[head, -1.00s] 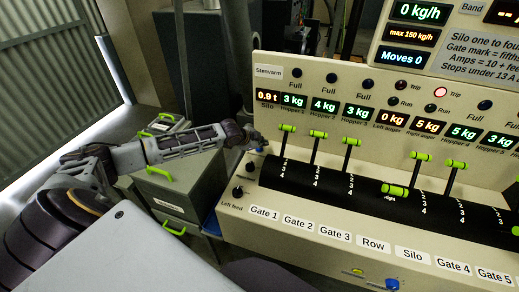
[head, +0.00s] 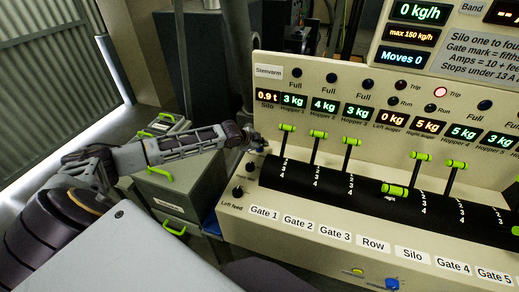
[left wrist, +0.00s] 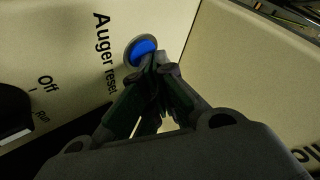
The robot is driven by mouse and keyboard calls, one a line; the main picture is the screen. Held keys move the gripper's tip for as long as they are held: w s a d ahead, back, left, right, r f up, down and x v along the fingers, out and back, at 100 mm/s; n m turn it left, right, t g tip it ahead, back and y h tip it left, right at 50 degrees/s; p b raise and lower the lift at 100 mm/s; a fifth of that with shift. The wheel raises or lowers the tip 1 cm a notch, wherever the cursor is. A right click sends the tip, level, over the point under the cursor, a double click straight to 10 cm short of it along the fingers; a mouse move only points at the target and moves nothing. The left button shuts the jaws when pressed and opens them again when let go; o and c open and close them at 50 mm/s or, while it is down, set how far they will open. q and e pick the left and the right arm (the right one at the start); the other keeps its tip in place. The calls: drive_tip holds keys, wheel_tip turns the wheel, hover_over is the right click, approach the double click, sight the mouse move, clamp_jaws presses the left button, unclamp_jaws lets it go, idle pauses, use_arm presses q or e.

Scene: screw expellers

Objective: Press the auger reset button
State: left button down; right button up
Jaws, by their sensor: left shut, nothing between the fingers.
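The blue auger reset button (left wrist: 142,50) sits in a round metal collar on the cream panel, beside the words "Auger reset", in the left wrist view. My left gripper (left wrist: 156,62) is shut and empty. Its fingertips are at the lower right edge of the button and overlap it in the picture. I cannot tell whether they touch it. In the head view my left gripper (head: 260,143) is at the left end of the control panel (head: 310,255), where it hides the button. My right gripper is not in view.
A dark knob (head: 238,191) marked "Left feed" is just below the gripper. Several green-handled levers (head: 318,134) stand along the panel to the right. Grey drawers (head: 165,200) with green handles are below the left arm. An Off/Run switch (left wrist: 12,115) is near the button.

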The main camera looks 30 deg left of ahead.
sight(261, 150)
use_arm(q)
drive_tip(key=shift+f, duration=0.25)
idle(0.4)
drive_tip(key=shift+r, duration=0.1)
drive_tip(key=shift+r+p, duration=0.85)
drive_tip(key=shift+p, duration=0.2)
drive_tip(key=shift+r, duration=0.1)
drive_tip(key=shift+r+p, duration=1.15)
drive_tip(key=shift+p, duration=0.2)
drive_tip(key=shift+r+p, duration=0.8)
drive_tip(key=shift+r, duration=0.45)
drive_tip(key=shift+f, duration=0.1)
